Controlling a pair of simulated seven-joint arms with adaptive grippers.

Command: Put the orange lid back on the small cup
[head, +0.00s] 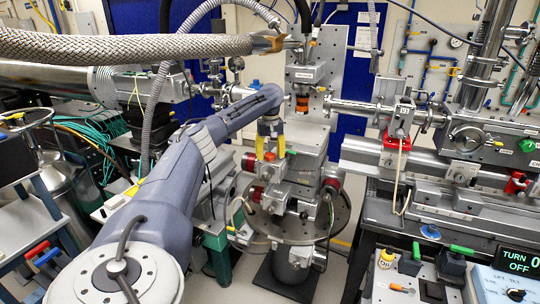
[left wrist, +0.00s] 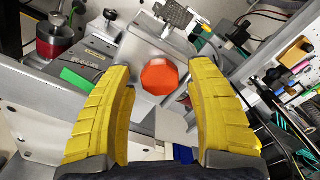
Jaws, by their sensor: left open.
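The orange lid (left wrist: 160,76) shows in the left wrist view as a flat, eight-sided orange-red disc over a grey metal block, between and beyond my fingers. In the head view a small orange-red patch (head: 270,156) shows at the tips of my left gripper (head: 271,153). My left gripper, with yellow ribbed fingers, is open, with its fingers spread either side of the lid in the left wrist view (left wrist: 162,82). Nothing is held. I cannot make out the small cup; whether it is under the lid is hidden. My right gripper is not in view.
A metal stage stack (head: 300,170) stands on a round perforated plate (head: 315,222) below my left gripper. A nozzle with an orange-brown ring (head: 302,103) hangs just above and right.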

